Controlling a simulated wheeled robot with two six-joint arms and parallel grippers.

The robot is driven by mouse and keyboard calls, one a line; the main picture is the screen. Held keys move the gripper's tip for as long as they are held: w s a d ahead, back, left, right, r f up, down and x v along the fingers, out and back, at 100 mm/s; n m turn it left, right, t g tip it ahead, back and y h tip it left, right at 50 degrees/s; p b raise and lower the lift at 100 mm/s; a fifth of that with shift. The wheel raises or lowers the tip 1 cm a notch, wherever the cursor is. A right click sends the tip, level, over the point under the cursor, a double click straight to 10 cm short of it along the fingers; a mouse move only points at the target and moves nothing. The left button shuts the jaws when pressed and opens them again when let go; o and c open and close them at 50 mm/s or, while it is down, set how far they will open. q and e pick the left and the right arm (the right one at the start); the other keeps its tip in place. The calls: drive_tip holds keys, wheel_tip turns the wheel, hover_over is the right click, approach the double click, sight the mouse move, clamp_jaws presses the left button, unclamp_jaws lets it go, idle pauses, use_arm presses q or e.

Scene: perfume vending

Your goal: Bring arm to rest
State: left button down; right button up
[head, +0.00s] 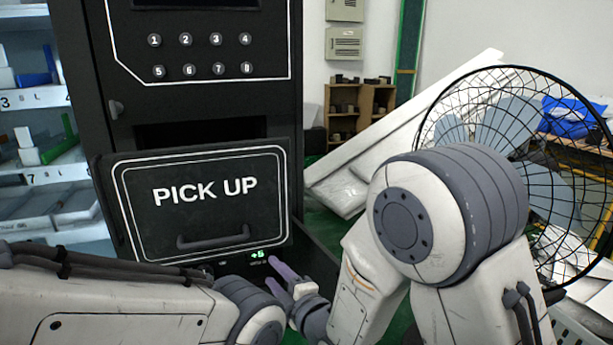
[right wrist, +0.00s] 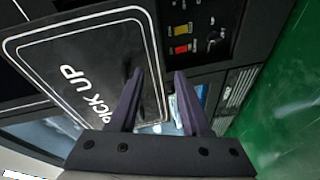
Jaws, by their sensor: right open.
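My right gripper (head: 281,279) is open, low in front of the black vending machine (head: 200,45), below and right of the PICK UP door. In the right wrist view its two purple fingers (right wrist: 160,73) stand apart with nothing held between them. The black PICK UP door (head: 200,205) has a white border and a dark handle (head: 213,238). It seems to stand out from the machine front, with a dark slot above it. The door also shows left of the fingers in the right wrist view (right wrist: 75,50). My left arm crosses the lower left; its gripper is out of view.
A green lit display (head: 258,254) sits below the door. Numbered round buttons (head: 200,55) are above it. A large black wire fan (head: 520,110) stands at the right. Shelves with small items (head: 45,160) are at the left. A wooden cabinet (head: 350,110) stands behind.

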drive_tip(key=s+d+f+m+g+h, duration=0.1)
drive_tip(key=d+f+m+g+h, duration=0.2)
drive_tip(key=d+m, duration=0.4)
drive_tip(key=s+d+f+m+g+h, duration=0.1)
drive_tip(key=d+f+m+g+h, duration=0.25)
drive_tip(key=d, duration=0.65)
drive_tip(key=s+d+f+m+g+h, duration=0.1)
drive_tip(key=s+d+m+g+h, duration=0.3)
drive_tip(key=s+d+m, duration=0.7)
drive_tip(key=s+a+r+n+g+y, duration=0.1)
drive_tip(key=s+a+r+n+g, duration=0.15)
drive_tip(key=s+a, duration=0.55)
drive_tip(key=s+a+r+n+g+y, duration=0.1)
drive_tip(key=s+a+r+n, duration=0.25)
drive_tip(key=s+a, duration=0.35)
wheel_tip(320, 180, up, 30)
drive_tip(key=p, duration=3.1)
drive_tip(key=shift+n, duration=0.35)
drive_tip(key=shift+w+a, duration=0.1)
